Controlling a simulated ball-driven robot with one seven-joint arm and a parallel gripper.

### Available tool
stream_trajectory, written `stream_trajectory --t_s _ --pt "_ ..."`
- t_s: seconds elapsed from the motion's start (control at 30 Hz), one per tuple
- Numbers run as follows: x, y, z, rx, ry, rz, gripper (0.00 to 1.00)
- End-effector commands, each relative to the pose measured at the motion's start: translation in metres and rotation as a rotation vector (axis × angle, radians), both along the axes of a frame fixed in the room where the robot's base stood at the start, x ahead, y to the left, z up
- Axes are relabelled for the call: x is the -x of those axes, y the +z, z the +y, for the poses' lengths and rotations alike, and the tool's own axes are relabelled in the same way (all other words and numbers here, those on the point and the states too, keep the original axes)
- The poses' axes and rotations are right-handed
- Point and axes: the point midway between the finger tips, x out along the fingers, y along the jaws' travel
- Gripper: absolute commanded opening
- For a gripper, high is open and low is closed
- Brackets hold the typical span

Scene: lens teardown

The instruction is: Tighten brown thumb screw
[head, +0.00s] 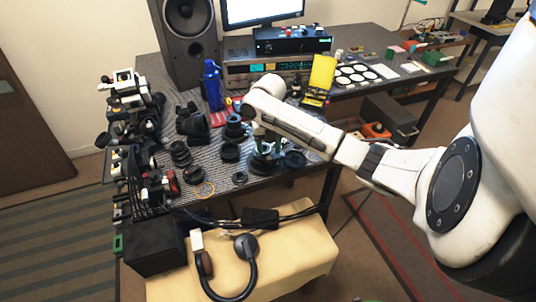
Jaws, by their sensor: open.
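My white arm reaches in from the right over the workbench (330,103). Its wrist bends down at the front of the bench, and my gripper (264,146) points down above a dark lens part with a bluish ring (261,163). The gripper is open, small and dark in this view. I cannot tell whether its fingers touch anything. I cannot make out a brown thumb screw; it may be hidden by the gripper or too small to see.
Dark lens parts stand close by: a ring (293,159), a barrel (180,153) and another ring (230,152). A blue bottle (212,85) and a tall speaker (187,40) stand behind. Headphones (245,246) lie on a cream-covered surface (310,262) in front.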

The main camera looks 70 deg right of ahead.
Motion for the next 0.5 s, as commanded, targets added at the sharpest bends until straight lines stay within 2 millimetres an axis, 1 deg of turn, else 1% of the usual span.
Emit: stream_trajectory --t_s 0.03,0.1,0.2,0.33,0.5 --pt "0.001 -0.008 0.000 0.000 -0.001 0.001 0.50" --pt "0.000 -0.018 0.000 0.000 -0.001 0.001 0.50" --pt "0.000 -0.028 0.000 -0.001 -0.001 0.000 0.50" --pt "0.000 -0.035 0.000 0.000 -0.001 -0.001 0.50" --pt "0.000 -0.037 0.000 0.000 0.000 -0.001 0.50"
